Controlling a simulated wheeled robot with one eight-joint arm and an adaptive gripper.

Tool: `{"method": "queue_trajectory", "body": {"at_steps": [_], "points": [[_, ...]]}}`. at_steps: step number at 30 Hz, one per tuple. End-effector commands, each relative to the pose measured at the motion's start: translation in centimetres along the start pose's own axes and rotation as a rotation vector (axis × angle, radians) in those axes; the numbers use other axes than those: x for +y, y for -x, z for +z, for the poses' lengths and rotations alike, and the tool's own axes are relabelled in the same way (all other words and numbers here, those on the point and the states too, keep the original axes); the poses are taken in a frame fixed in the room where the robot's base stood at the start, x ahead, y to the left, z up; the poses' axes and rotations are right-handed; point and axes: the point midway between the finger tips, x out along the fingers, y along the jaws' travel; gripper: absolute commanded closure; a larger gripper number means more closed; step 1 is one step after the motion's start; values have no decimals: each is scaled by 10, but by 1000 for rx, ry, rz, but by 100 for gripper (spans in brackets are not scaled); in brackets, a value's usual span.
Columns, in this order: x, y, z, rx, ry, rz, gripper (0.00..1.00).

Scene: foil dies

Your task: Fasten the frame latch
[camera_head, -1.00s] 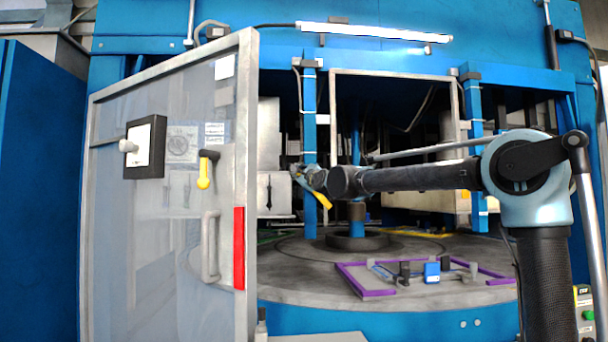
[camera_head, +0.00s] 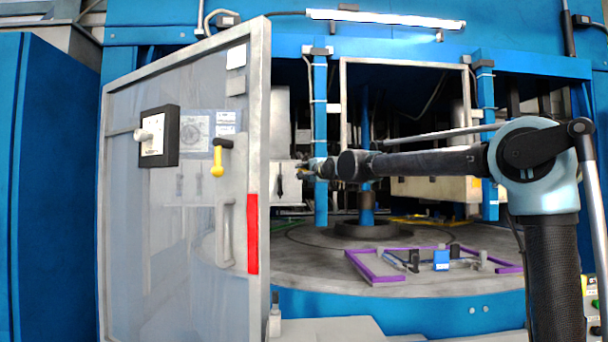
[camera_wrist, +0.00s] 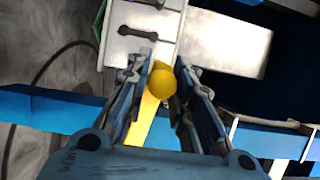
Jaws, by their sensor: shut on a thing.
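My gripper (camera_head: 310,168) reaches in from the right to the blue post (camera_head: 321,206) beside the open door. In the wrist view my gripper (camera_wrist: 165,68) has its two fingers on either side of a yellow latch handle (camera_wrist: 162,84) and is shut on it. The handle has a round knob end, and its flat yellow bar runs down between the fingers. In the head view the handle is mostly hidden by the gripper, and how far it is turned cannot be told.
A grey-framed clear door (camera_head: 259,120) stands open at left, with its own yellow handle (camera_head: 217,162). A round table (camera_head: 320,268) carries a purple frame (camera_head: 372,272) and a blue block (camera_head: 441,260). A pale box (camera_wrist: 145,28) shows beyond the fingers.

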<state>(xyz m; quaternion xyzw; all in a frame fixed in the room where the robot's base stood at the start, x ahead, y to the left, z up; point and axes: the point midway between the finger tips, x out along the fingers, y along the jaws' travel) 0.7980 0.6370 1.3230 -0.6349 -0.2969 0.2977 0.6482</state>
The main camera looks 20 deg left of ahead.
Motion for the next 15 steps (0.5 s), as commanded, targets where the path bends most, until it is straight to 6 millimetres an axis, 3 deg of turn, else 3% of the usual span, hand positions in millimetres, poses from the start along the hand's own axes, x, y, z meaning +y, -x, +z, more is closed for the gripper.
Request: {"method": "queue_trajectory", "body": {"at_steps": [1, 15], "points": [[1, 0, -7, 8, 13, 5, 100], [10, -1, -7, 9, 122, 51, 100]]}}
